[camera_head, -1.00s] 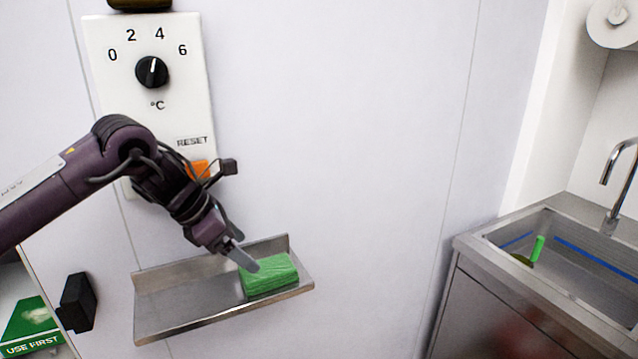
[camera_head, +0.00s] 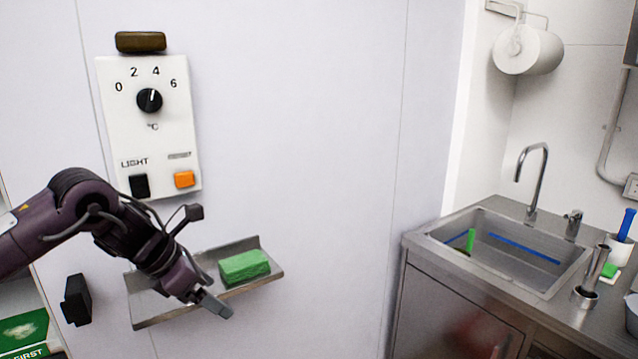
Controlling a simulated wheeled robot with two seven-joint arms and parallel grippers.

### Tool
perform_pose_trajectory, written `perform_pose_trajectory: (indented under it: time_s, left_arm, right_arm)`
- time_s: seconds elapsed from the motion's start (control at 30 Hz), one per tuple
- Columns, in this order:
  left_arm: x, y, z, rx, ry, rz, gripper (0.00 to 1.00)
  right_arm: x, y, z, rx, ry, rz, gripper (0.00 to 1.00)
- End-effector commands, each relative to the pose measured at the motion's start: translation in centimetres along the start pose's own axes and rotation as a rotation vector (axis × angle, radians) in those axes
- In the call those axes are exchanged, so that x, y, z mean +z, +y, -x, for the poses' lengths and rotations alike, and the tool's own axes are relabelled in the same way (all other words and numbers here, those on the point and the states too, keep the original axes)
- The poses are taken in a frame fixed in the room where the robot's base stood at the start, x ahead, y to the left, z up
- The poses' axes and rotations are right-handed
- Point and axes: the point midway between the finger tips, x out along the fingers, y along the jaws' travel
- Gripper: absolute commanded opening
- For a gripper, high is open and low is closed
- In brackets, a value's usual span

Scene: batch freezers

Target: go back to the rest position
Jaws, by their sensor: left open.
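My left arm comes in from the left, and my left gripper (camera_head: 217,304) points down and to the right in front of the small metal shelf (camera_head: 165,311). The gripper is open and nothing shows in it. A green block (camera_head: 243,266) lies on the right part of the shelf, a little above the fingertips in the picture and apart from them. My right gripper is not in the view.
A white control panel (camera_head: 178,112) with a black dial (camera_head: 149,100) and an orange button (camera_head: 184,179) is on the wall above the shelf. A black handle (camera_head: 76,300) is at left. A steel sink (camera_head: 545,283) stands at right. The wall between is bare.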

Motion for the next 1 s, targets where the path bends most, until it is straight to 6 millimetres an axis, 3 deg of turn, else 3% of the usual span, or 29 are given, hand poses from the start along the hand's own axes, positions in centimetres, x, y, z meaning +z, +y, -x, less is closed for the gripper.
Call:
perform_pose_trajectory:
  time_s: [0.37,0.57,0.7,0.8,1.0]
  left_arm:
    - [2.2,-4.7,-7.6,-0.014,-0.076,0.108,0.83]
    - [4.3,-10.2,-12.9,-0.050,-0.192,0.294,0.83]
    - [6.3,-15.1,-15.6,-0.104,-0.324,0.565,0.83]
    - [7.3,-17.6,-16.3,-0.147,-0.412,0.814,0.83]
    - [6.6,-19.3,-15.7,-0.213,-0.549,1.425,0.83]
  right_arm:
    - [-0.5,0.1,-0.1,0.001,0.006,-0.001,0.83]
    - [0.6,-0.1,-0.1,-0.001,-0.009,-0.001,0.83]
    - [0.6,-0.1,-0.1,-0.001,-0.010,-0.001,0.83]
    - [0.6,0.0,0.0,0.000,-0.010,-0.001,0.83]
    - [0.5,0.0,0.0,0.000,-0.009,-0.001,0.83]
